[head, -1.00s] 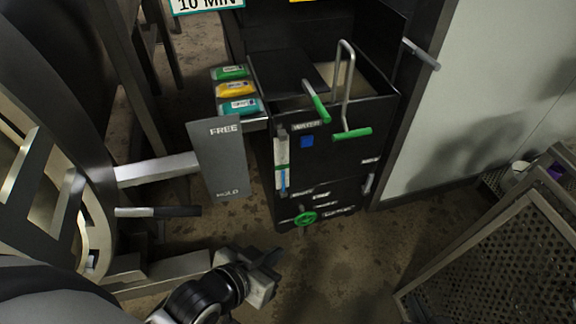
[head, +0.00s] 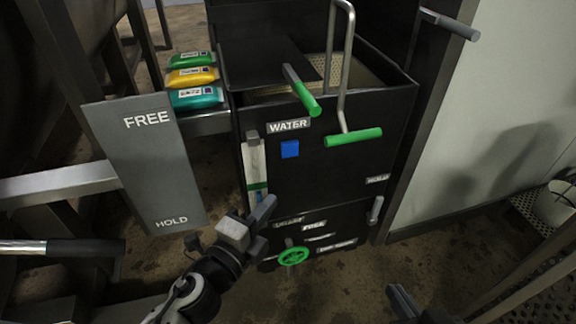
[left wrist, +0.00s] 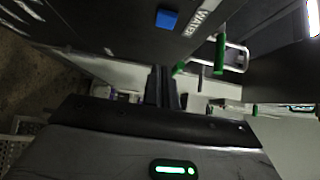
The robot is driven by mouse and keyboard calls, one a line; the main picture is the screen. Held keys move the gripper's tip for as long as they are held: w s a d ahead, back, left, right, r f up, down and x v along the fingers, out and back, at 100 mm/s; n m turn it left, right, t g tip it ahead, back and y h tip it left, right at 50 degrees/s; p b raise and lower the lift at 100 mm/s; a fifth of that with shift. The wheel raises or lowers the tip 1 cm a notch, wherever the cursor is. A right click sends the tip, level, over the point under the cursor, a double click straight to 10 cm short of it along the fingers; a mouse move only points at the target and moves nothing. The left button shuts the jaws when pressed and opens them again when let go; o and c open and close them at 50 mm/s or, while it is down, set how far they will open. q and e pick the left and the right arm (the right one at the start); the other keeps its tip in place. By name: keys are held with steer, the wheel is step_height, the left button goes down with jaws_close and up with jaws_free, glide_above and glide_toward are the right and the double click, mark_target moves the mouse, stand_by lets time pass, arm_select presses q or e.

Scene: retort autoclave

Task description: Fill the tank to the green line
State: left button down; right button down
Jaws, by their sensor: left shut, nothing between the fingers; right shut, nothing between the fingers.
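The black tank (head: 335,165) stands ahead with a WATER label (head: 289,125) and a blue square (head: 289,149) on its front. A pale upright gauge (head: 255,160) at its left edge carries a green line (head: 257,186); blue shows below the line, and the gauge's foot is hidden by my left gripper. My left gripper (head: 262,214) is shut and empty, in front of the tank's lower left. In the left wrist view, its fingers (left wrist: 163,88) are together, with the blue square (left wrist: 166,18) above them. My right gripper (head: 402,300) is shut and empty at the bottom right, partly cut off.
A green-gripped lever (head: 308,98) and a bent rod with a green handle (head: 353,137) stick out from the tank top. A green handwheel (head: 293,256) sits low. A grey FREE/HOLD plate (head: 147,165) and coloured packs (head: 193,77) are left. A perforated rack stands right.

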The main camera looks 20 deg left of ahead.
stand_by(0.3)
arm_select(q)
steer(key=p, duration=0.1)
glide_toward(295, 151)
steer(key=w+d, duration=0.3)
steer(key=shift+w+a, duration=0.45)
steer(key=shift+w, duration=0.25)
steer(key=shift+w+a, duration=0.45)
steer(key=shift+w, duration=0.25)
arm_select(e)
steer(key=shift+d+f, duration=0.15)
steer(key=shift+f, duration=0.25)
